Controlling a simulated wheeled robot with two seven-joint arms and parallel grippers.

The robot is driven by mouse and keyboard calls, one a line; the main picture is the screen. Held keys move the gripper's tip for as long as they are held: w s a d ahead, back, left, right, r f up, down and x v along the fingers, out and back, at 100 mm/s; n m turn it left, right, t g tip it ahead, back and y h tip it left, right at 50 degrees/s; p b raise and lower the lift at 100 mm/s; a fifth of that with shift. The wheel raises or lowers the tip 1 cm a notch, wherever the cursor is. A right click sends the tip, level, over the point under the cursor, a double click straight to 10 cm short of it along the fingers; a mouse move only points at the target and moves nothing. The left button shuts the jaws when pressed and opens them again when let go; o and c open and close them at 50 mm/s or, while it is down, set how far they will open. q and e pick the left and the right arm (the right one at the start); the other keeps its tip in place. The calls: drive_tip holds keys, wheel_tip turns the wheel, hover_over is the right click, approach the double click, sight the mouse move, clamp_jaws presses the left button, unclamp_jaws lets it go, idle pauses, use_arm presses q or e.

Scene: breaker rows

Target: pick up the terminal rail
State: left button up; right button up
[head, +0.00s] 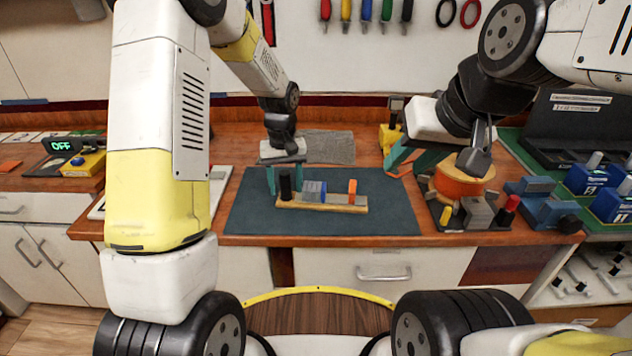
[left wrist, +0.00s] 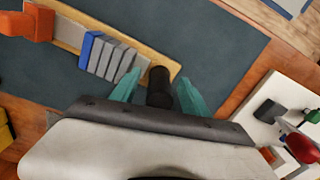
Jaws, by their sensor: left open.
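The terminal rail (head: 338,207) is a pale wooden strip on the dark mat. It carries a black upright post (head: 285,186) at its left end, several grey modules, a blue one and an orange block at the right end. My left gripper (head: 285,186) is open over the left end. In the left wrist view, its teal fingertips (left wrist: 158,92) stand on either side of the black post (left wrist: 160,85), with gaps visible; the rail (left wrist: 140,48) runs off to the upper left. My right gripper (head: 412,162) hangs right of the mat, its teal fingers apart and empty.
The mat (head: 390,215) has bare room around the rail. An orange spool (head: 462,186) and a tray of small parts (head: 470,212) stand to the right. Blue devices (head: 590,180) stand on a green surface further right. A grey mesh pad (head: 328,147) lies behind the mat.

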use_arm(q)
clamp_jaws()
drive_tip(key=shift+r, duration=0.1)
idle(1.2)
